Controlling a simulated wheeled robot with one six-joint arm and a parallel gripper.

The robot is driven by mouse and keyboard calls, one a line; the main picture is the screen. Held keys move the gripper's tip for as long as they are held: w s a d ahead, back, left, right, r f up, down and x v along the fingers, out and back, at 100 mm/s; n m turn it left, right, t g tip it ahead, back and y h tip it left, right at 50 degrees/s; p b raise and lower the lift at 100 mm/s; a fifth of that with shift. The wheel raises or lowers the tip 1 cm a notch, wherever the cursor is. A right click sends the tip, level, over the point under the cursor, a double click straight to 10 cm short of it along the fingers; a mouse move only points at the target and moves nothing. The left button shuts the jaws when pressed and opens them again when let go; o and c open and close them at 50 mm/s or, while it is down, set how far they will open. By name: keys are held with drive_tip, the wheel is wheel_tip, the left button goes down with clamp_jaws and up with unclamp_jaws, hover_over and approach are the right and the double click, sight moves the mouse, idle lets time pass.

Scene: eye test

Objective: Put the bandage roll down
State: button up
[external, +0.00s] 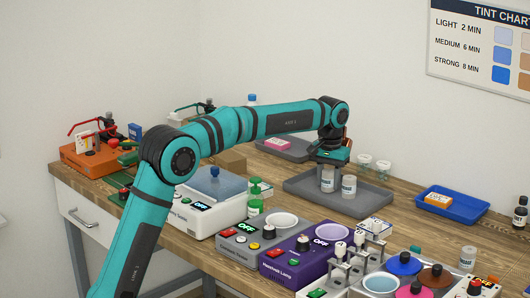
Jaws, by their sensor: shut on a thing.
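My gripper (328,166) points down over the grey tray (300,190) in the middle of the table, shut. A small pale cylinder (327,181) with a grey label shows directly under the fingers; I take it for the bandage roll, but it is too small to be sure. Its top is partly hidden by my gripper. I cannot tell whether its base touches the tray. A similar pale labelled cylinder (349,188) stands upright in the tray just to its right.
A blue tray (468,211) with an orange-and-white box is at the right. Two small glass cups (374,165) stand behind the grey tray. Purple (288,260) and grey (232,243) devices fill the front. Another grey tray (298,154) with a pink box is behind my arm.

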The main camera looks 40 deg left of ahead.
sight(329, 171)
drive_tip(key=shift+f, duration=0.25)
drive_tip(key=o, duration=0.7)
wheel_tip(329, 171, up, 12)
drive_tip(key=shift+f, duration=0.2)
drive_tip(key=shift+r, duration=0.3)
